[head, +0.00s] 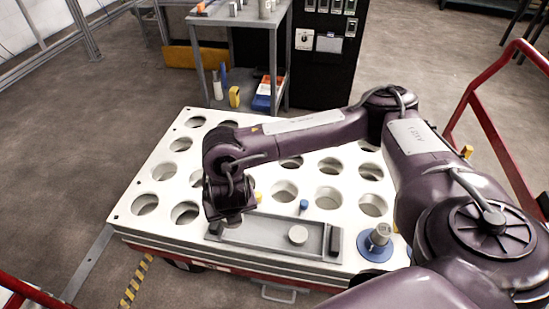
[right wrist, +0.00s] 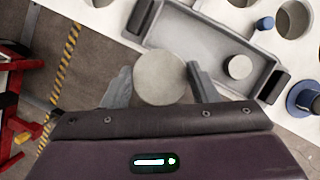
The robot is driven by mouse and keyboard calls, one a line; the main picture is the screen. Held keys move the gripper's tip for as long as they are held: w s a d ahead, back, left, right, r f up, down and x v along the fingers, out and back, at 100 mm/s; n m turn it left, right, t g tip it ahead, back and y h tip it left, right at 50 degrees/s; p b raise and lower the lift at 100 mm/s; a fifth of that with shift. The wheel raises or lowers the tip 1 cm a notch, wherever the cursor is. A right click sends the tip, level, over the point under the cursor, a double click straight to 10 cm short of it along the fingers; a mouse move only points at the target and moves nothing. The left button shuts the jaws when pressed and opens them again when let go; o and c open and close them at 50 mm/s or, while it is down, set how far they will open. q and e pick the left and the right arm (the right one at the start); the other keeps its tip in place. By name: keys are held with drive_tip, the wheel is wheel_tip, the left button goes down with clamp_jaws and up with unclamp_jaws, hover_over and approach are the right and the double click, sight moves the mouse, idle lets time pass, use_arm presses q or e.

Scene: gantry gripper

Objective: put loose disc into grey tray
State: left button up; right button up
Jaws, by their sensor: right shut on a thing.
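The grey tray (head: 262,231) lies on the white holed table top, with dark handles at its ends. It also shows at the top of the right wrist view (right wrist: 195,42). One pale disc (head: 298,235) lies inside it, seen too in the right wrist view (right wrist: 238,66). My right gripper (right wrist: 160,74) is shut on another, larger-looking pale disc (right wrist: 161,80), a finger at each side. In the head view my right wrist is over the tray's left end and hides this disc. My left gripper is in neither view.
The white table top (head: 150,175) has several round holes. A blue flanged piece with a grey cylinder (head: 379,240) stands right of the tray. A small blue peg (head: 304,204) stands behind it. A grey shelf cart (head: 240,20) and red rails (head: 480,110) stand beyond.

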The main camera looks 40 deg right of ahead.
drive_tip(key=d+n+y, duration=0.1)
drive_tip(key=d+n, duration=0.3)
drive_tip(key=d, duration=0.6)
use_arm(q)
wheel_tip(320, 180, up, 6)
drive_tip(key=b, duration=0.2)
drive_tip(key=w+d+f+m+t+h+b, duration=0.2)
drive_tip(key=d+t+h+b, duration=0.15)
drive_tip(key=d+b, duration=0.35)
use_arm(e)
approach(263, 230)
drive_tip(key=shift+w+d, duration=0.15)
drive_tip(key=shift+w, duration=0.7)
drive_tip(key=shift+f, duration=0.65)
drive_tip(key=shift+f+b, duration=0.2)
drive_tip(key=shift+b, duration=0.1)
drive_tip(key=shift+f+b, duration=0.6)
drive_tip(key=shift+f, duration=0.4)
drive_tip(key=shift+f+b, duration=0.35)
drive_tip(key=shift+f, duration=0.3)
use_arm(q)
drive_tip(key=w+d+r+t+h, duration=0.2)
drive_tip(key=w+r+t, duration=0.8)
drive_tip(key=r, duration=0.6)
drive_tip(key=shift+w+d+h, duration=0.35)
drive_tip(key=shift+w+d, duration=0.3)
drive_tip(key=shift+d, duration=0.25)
